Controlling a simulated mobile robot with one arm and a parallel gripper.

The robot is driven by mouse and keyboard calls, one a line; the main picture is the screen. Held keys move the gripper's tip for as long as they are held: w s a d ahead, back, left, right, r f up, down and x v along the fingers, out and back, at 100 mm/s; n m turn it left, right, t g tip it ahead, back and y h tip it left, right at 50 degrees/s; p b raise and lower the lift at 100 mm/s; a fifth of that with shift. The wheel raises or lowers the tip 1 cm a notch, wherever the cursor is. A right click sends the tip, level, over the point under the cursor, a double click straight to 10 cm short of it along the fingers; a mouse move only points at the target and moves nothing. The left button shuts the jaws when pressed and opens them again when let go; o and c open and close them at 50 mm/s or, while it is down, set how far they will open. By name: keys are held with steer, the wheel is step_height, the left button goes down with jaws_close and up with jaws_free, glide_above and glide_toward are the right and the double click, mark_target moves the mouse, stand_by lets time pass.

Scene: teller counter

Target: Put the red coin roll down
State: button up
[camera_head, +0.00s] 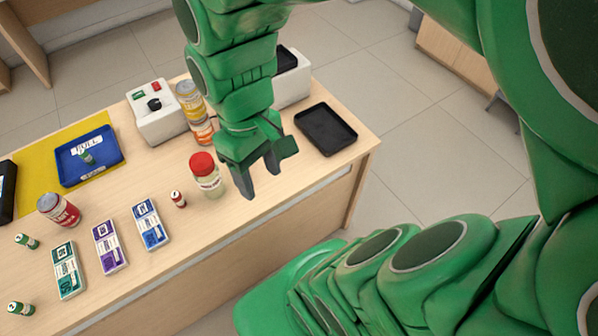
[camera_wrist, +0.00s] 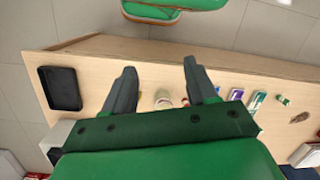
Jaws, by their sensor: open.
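The red coin roll (camera_head: 178,199) stands on the wooden counter (camera_head: 168,252) in the head view, left of a red-lidded jar (camera_head: 207,177) and right of the blue banded stack. My gripper (camera_head: 260,182) is open and empty, right of the jar and above the counter near its front edge. The jar lies between it and the red roll. In the wrist view my gripper's fingers (camera_wrist: 160,66) are spread wide with nothing between their tips.
A black tray (camera_head: 326,129) is at the counter's right end. A blue tray (camera_head: 64,172) holding a green roll lies on a yellow mat (camera_head: 28,190). Cans, a white machine (camera_head: 157,124), several banded stacks and green rolls fill the left. Bare counter lies between jar and black tray.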

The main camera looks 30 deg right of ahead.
steer(key=s+m, duration=0.1)
steer(key=s+d+m, duration=0.2)
steer(key=s, duration=0.1)
steer(key=shift+r+m, duration=0.25)
steer(key=shift+m, duration=0.05)
stand_by(1.0)
